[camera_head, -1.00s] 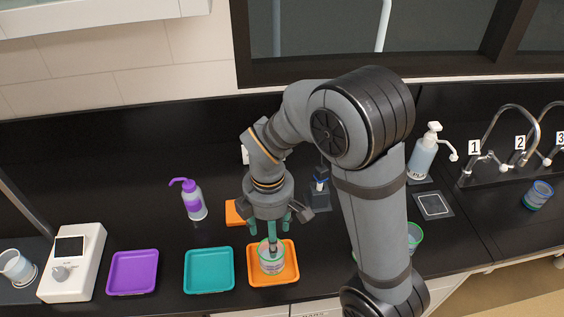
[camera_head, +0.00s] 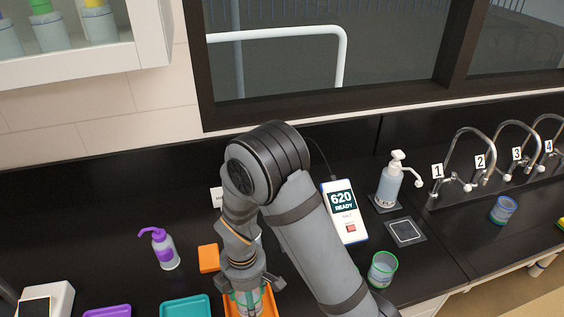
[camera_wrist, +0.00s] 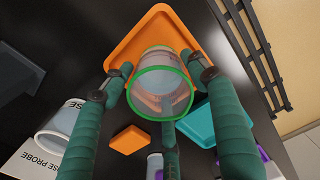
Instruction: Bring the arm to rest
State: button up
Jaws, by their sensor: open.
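My gripper (camera_head: 246,293) is over the orange tray (camera_head: 272,304) at the bottom edge of the head view. In the wrist view my gripper (camera_wrist: 160,84) has its green fingers spread around a clear beaker (camera_wrist: 165,103) with a green rim. The beaker sits in the orange tray (camera_wrist: 124,52). Whether the fingers touch its wall, I cannot tell. In the head view the gripper hides much of the beaker. My arm is bent, with its elbow high in front of the back wall.
A purple-capped bottle (camera_head: 161,249), an orange block (camera_head: 209,258) and a teal tray (camera_head: 186,308) are on the left. A meter reading 620 READY (camera_head: 346,221), a green-rimmed cup (camera_head: 382,269), a soap dispenser (camera_head: 390,184) and numbered taps (camera_head: 470,160) are on the right.

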jog(key=shift+r, duration=0.65)
jog(key=shift+s+d+f, duration=0.1)
